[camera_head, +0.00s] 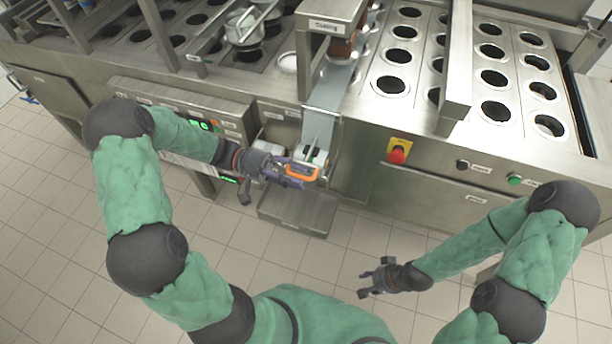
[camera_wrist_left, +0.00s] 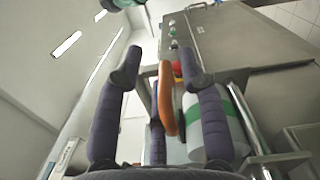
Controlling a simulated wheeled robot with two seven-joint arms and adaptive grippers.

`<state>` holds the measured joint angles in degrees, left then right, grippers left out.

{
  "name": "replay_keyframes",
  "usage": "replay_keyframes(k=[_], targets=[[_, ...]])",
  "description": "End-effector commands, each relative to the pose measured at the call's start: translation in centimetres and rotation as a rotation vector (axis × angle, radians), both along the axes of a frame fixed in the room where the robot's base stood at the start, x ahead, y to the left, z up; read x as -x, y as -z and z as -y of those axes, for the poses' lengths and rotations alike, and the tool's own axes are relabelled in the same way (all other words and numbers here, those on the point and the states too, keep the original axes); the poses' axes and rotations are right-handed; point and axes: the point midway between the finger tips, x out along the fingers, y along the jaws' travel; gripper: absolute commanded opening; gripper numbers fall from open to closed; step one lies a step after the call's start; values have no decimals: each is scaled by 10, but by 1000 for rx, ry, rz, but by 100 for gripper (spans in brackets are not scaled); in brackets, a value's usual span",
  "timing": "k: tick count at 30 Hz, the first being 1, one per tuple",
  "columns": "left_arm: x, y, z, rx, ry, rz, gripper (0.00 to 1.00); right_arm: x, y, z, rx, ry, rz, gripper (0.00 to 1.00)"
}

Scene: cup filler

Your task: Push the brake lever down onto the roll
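The brake lever's orange handle (camera_head: 303,171) is at the front of the machine, beside the roll (camera_head: 317,156). In the left wrist view the handle (camera_wrist_left: 166,100) stands between my left fingers, and the white roll with a green band (camera_wrist_left: 224,120) is to its right, partly covered by a finger. My left gripper (camera_head: 294,176) is at the handle in the head view; in the wrist view its fingers (camera_wrist_left: 159,68) are spread, with visible gaps beside the handle. Whether a finger touches the lever is not clear. My right gripper (camera_head: 368,278) is open and empty over the floor.
A film strip (camera_head: 325,103) runs from the roll up to the machine. A red emergency button (camera_head: 397,155) is right of the roll. A control panel (camera_head: 190,118) is on the left, behind my left arm. A metal box (camera_head: 297,212) stands below. The floor in front is clear.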

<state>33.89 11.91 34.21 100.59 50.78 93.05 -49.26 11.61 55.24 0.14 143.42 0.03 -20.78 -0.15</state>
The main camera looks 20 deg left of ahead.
Motion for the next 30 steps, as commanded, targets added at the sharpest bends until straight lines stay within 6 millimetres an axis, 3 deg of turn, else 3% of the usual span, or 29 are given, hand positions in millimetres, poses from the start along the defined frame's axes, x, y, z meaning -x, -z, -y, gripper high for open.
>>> replay_keyframes(k=[1, 10, 16, 30], targets=[[-10, 3, -31, -38, -51, 11, 35, 0, 1, 0, 0, 0, 0, 40], [-7, -1, -79, -30, -46, 18, 35, 0, 1, 0, 0, 0, 0, 40], [-6, -3, -91, -25, -40, 20, 35, 0, 0, 0, 0, 0, 0, 40], [-5, -4, -91, -22, -38, 20, 35, 0, 0, 0, 0, 0, 0, 40]])
